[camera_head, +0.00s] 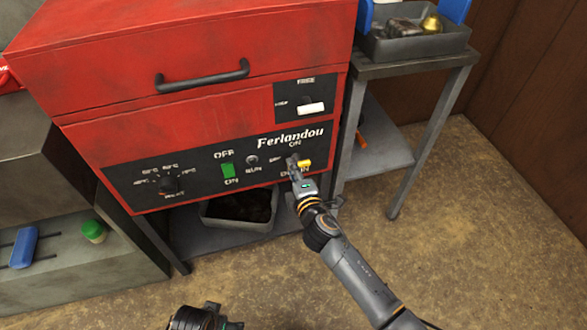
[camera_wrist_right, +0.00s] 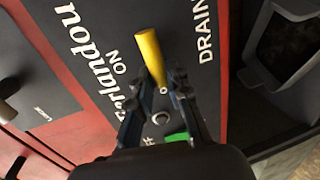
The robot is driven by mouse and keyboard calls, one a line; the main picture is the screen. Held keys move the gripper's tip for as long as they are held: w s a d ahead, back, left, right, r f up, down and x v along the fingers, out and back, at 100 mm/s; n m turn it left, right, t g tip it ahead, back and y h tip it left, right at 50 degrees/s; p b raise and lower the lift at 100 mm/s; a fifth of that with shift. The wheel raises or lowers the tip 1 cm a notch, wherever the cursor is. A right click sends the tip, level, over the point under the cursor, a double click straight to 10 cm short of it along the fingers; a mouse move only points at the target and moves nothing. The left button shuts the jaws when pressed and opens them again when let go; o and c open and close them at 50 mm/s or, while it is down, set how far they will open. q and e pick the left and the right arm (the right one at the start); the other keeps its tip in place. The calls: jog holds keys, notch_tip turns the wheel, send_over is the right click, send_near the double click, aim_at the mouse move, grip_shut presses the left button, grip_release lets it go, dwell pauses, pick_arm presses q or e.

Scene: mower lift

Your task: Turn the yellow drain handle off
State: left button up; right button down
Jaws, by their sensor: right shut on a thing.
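The yellow drain handle (camera_head: 305,163) sits on the black panel at the lower right of the red machine, between the ON and DRAIN labels. It sticks out to the right there. In the right wrist view the yellow handle (camera_wrist_right: 150,55) rises between the fingertips, close to the ON and DRAIN print. My right gripper (camera_head: 294,165) is shut on the handle, and its fingers (camera_wrist_right: 160,85) hide part of the handle's base. My left gripper (camera_head: 205,318) shows only partly at the bottom edge; its fingers are unclear.
The panel also has a green switch (camera_head: 228,170) and a black dial (camera_head: 168,184). A grey bin (camera_head: 235,225) stands below the machine. A metal side table (camera_head: 400,65) with a tray stands to the right. The floor (camera_head: 480,250) at right is clear.

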jog(key=c, duration=1.3)
grip_release()
jog(key=v, duration=1.2)
jog(key=shift+f, duration=0.1)
